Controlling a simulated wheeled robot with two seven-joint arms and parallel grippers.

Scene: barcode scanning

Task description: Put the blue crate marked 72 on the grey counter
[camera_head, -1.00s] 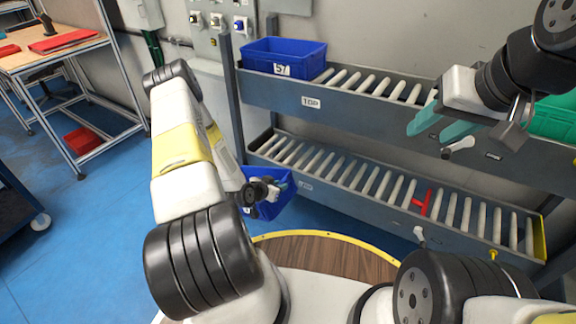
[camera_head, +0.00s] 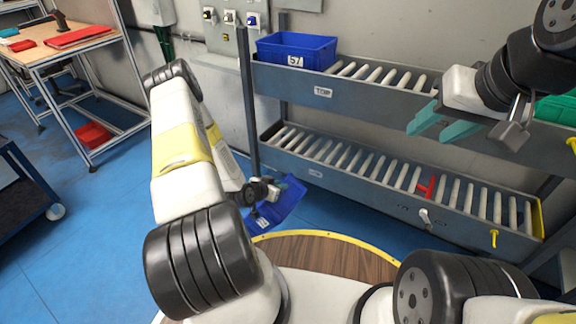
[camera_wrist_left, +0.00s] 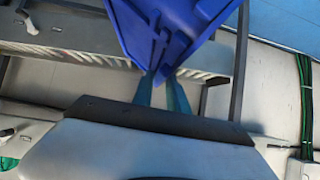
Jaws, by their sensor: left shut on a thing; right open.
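A blue crate (camera_head: 284,208) hangs from my left gripper (camera_head: 280,186), tilted, in front of the lower roller rack. Its white label is too small and slanted to read. In the left wrist view the gripper's teal fingers (camera_wrist_left: 161,80) are shut on the blue crate (camera_wrist_left: 180,22), close together at its ribbed wall. My right gripper (camera_head: 442,124) is open and empty, in front of the upper rack at the right. I cannot pick out a grey counter for certain in these views.
Another blue crate (camera_head: 296,50), marked 57, stands at the left end of the upper roller rack (camera_head: 380,78). The lower roller rack (camera_head: 345,160) carries a red piece (camera_head: 427,188). A green crate (camera_head: 556,110) shows at the right. A wooden-topped table (camera_head: 38,52) stands at the upper left; blue floor lies between.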

